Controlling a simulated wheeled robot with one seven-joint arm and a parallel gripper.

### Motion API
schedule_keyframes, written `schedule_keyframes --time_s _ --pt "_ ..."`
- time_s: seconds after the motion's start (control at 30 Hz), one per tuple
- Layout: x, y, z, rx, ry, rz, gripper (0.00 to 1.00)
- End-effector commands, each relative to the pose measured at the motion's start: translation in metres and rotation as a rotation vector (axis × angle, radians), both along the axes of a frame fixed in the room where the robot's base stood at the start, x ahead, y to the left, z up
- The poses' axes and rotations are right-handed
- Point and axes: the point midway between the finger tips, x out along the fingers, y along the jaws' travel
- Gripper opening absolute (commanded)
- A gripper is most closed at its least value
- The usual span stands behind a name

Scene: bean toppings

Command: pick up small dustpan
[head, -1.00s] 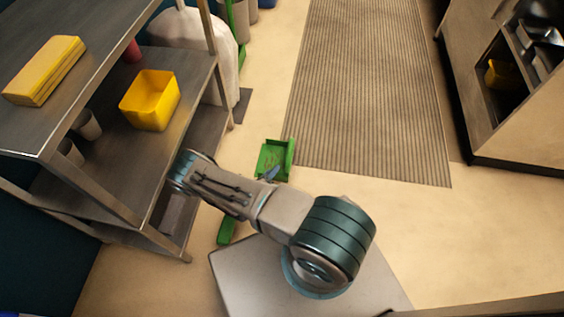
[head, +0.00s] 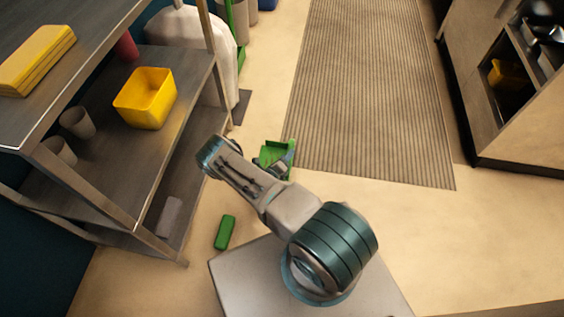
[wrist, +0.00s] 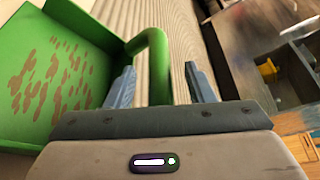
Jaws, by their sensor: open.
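The small dustpan (head: 276,153) is green and lies on the floor beside the striped mat, partly hidden by my arm in the head view. In the wrist view its green pan (wrist: 52,85), with brown specks, fills the left side. Its green handle (wrist: 158,66) rises and curves between my two blue fingertips. My gripper (wrist: 160,84) is open, with one finger on each side of the handle and gaps visible on both sides.
A metal shelf (head: 120,150) with a yellow bin (head: 145,98) and cups stands at left. A green block-like object (head: 225,232) lies on the floor near the shelf. A striped mat (head: 370,90) covers the middle floor. A cabinet (head: 520,130) stands at right.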

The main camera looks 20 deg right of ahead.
Motion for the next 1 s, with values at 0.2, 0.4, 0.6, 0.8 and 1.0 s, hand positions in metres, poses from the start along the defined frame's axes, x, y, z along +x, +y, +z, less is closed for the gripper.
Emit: schedule_keyframes --time_s 0.2,0.4,0.6,0.8,1.0 --pt "0.0097 -0.0135 -0.0053 0.001 0.002 -0.001 0.49" --pt "0.0097 -0.0134 -0.0046 0.002 0.003 0.0 0.46" --pt "0.0096 -0.0132 -0.0047 0.002 0.003 0.0 0.0" --pt "0.0098 -0.0132 -0.0043 0.0 0.002 0.0 0.0" --pt "0.01 -0.0129 0.0031 0.001 0.002 0.001 0.0"
